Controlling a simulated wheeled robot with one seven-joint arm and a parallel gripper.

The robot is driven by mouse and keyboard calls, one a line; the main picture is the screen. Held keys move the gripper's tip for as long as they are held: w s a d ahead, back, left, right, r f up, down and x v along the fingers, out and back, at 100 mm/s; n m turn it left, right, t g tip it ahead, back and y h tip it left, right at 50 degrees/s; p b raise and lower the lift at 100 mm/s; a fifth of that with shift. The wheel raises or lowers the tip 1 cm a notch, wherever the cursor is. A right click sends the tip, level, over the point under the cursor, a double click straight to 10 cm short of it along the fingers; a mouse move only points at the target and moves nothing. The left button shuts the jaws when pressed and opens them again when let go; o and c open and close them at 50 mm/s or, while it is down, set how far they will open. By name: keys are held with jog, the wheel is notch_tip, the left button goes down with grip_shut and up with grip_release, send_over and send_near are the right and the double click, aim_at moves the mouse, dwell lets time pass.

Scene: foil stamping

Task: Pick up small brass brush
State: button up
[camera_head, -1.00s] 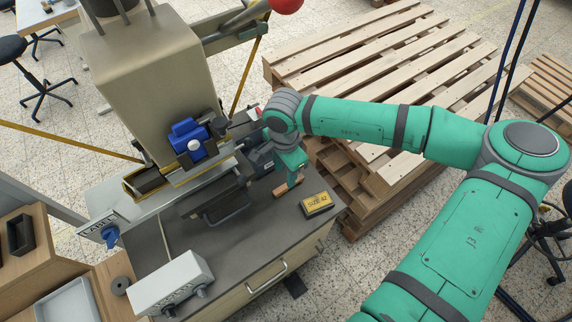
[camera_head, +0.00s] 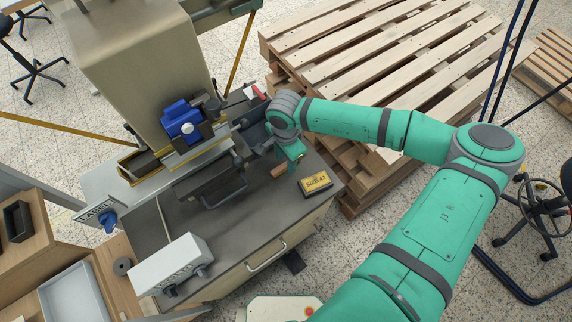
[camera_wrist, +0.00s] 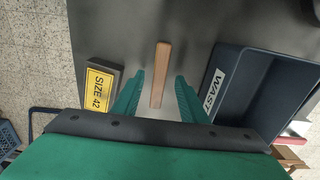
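The small brush shows as a plain wooden bar (camera_wrist: 160,75) lying on the dark bench top. Its bristles cannot be made out. In the head view the brush (camera_head: 280,168) is partly hidden beside my gripper (camera_head: 293,155). In the wrist view my gripper (camera_wrist: 159,88) is open, with one green finger on each side of the bar and a gap on both sides. Nothing is held. I cannot tell how far the fingertips are above the bench.
A yellow "SIZE 42" block (camera_head: 315,183) lies to the right of the brush. A dark bin (camera_wrist: 232,100) marked "WAST" stands on the other side, close to a finger. The stamping press (camera_head: 140,70) stands at left. Wooden pallets (camera_head: 380,70) lie behind the bench.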

jog(key=shift+w+f, duration=0.1)
jog(key=shift+f, duration=0.65)
jog(key=shift+w, duration=0.1)
jog(key=shift+d, duration=0.3)
jog(key=shift+a+f, duration=0.3)
jog(key=shift+a, duration=0.15)
jog(key=shift+d, duration=0.1)
jog(key=shift+d, duration=0.1)
jog(key=shift+c, duration=0.6)
grip_shut()
